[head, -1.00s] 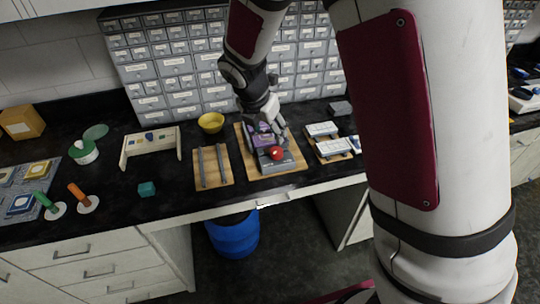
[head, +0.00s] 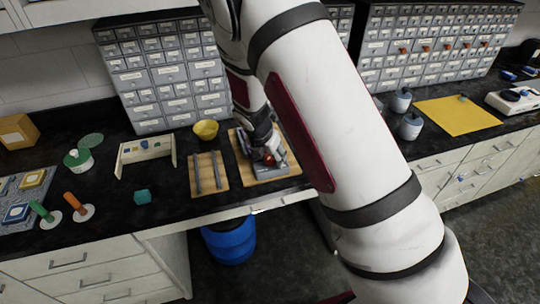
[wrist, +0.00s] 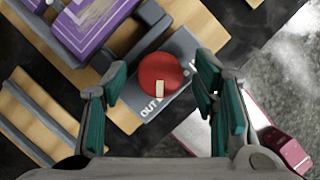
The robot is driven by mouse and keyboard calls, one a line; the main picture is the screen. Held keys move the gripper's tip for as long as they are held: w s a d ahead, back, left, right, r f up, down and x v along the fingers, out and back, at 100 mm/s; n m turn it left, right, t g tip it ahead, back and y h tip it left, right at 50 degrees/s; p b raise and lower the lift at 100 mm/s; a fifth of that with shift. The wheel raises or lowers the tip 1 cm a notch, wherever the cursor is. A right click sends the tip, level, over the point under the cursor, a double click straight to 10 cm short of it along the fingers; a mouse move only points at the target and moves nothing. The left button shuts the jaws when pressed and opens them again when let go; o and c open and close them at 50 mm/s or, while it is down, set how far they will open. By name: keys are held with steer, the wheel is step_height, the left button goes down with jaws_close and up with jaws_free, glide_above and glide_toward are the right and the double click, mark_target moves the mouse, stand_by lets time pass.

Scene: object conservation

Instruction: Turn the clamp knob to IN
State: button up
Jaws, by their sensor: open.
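The red round clamp knob (wrist: 160,73) sits on a grey clamp base (wrist: 186,45) in the wrist view. Its cream mark points down the picture, close to the printed word OUT. Another label by the right finger is partly hidden and I cannot read it. My gripper (wrist: 161,82) is open, with one teal finger on each side of the knob; I see no clear contact. A purple object (wrist: 88,22) lies by the clamp's dark jaw at upper left. In the head view the knob (head: 268,160) shows small below my gripper (head: 262,143).
The clamp stands on a wooden board (head: 288,172) near the counter's front edge. A board with two grey rails (head: 222,182) lies to its left and a yellow bowl (head: 206,130) behind that. A blue bin (head: 232,243) stands below. My arm hides the counter to the right.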

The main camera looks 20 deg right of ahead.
steer(key=shift+c, duration=0.3)
steer(key=c, duration=1.1)
steer(key=shift+m, duration=0.3)
